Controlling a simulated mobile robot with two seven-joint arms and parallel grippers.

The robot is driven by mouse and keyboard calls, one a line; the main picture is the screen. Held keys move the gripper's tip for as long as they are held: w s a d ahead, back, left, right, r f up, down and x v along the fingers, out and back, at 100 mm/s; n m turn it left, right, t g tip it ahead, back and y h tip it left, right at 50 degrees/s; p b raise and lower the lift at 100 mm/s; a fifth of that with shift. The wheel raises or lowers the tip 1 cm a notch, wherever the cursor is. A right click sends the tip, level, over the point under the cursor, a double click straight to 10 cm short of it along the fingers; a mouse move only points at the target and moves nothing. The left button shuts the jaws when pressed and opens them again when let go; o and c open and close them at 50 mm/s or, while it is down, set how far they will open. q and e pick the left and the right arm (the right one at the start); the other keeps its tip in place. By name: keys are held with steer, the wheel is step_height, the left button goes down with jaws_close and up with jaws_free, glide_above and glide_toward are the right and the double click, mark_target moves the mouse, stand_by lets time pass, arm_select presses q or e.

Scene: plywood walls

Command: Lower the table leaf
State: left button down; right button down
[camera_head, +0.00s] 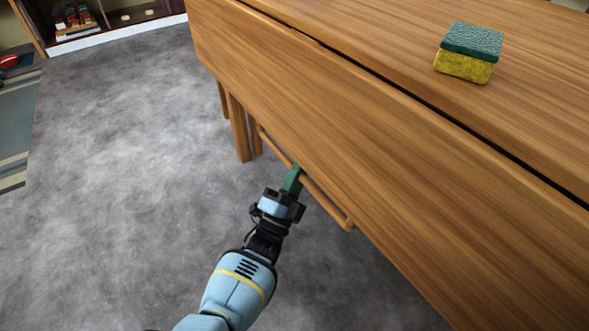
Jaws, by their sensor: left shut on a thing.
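The wooden table leaf (330,110) runs along the near side of the table top (390,35), with a dark gap between them. Its exact slant is hard to tell from above. A thin wooden bar (328,206) with a rounded end shows below the leaf's near edge. My left gripper (292,180), with green fingers, is shut on this bar beside the leaf's edge. The fingertips are partly hidden by the bar and leaf. My right gripper is not in view.
A green and yellow sponge (467,57) lies on the table top, beyond the gap. Wooden legs (239,128) stand under the leaf's left part. The grey floor (120,170) at left is clear. A shelf (110,17) and a striped rug (15,130) lie farther off.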

arm_select(q)
steer(key=shift+w+d+r, duration=0.15)
steer(key=shift+d+r, duration=0.05)
steer(key=shift+r, duration=0.15)
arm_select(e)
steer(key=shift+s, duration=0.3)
